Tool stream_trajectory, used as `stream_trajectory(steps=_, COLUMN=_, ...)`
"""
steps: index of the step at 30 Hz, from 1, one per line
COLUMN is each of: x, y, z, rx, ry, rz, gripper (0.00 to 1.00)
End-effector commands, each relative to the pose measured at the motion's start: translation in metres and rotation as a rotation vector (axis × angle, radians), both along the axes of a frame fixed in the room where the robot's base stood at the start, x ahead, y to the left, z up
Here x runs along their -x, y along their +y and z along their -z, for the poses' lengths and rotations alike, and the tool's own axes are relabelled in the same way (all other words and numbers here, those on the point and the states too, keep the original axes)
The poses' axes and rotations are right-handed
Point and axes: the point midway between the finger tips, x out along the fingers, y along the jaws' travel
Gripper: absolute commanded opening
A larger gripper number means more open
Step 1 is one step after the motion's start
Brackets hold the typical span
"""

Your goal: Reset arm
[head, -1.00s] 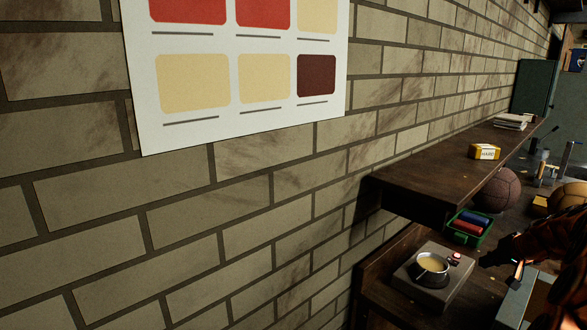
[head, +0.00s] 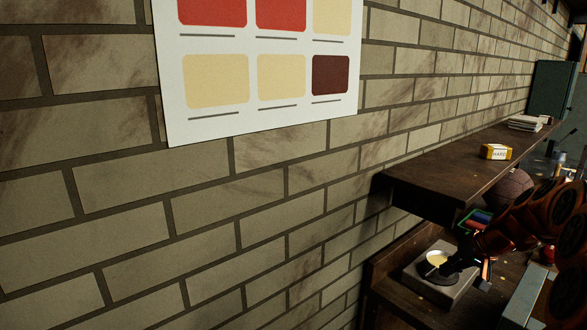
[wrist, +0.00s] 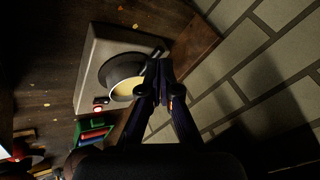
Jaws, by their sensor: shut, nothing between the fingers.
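My gripper (wrist: 160,75) is shut and empty in the wrist view. Its fingertips are over the edge of a hot plate (wrist: 92,72), beside a small pan (wrist: 118,88) with pale yellow contents. I cannot tell whether the fingers touch the pan.
A brick wall (head: 130,230) with a colour chart (head: 240,115) fills the left. A dark shelf (head: 420,180) above the bench carries a yellow box (head: 496,152) and white papers (head: 525,122). A green tray (wrist: 95,130) and a brown ball (head: 510,188) are nearby.

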Motion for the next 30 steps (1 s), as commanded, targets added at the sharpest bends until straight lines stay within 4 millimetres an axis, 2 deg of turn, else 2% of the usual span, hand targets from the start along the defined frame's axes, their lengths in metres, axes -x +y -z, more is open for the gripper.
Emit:
stream_trajectory(steps=1, x=0.007, y=0.027, z=-0.005, rx=0.0, ry=0.021, rz=-0.034, gripper=0.0)
stream_trajectory(steps=6, x=0.04, y=0.098, z=-0.011, rx=0.006, ry=0.106, rz=-0.124, gripper=0.0)
stream_trajectory(steps=11, x=0.081, y=0.156, z=-0.014, rx=0.028, ry=0.187, rz=-0.199, gripper=0.0)
stream_trajectory(steps=15, x=0.124, y=0.196, z=-0.014, rx=0.055, ry=0.26, rz=-0.258, gripper=0.0)
stream_trajectory(steps=21, x=0.19, y=0.237, z=-0.009, rx=0.112, ry=0.36, rz=-0.324, gripper=0.0)
stream_trajectory(steps=27, x=0.261, y=0.26, z=0.0, rx=0.182, ry=0.454, rz=-0.373, gripper=0.0)
stream_trajectory(steps=30, x=0.296, y=0.264, z=0.005, rx=0.222, ry=0.498, rz=-0.39, gripper=0.0)
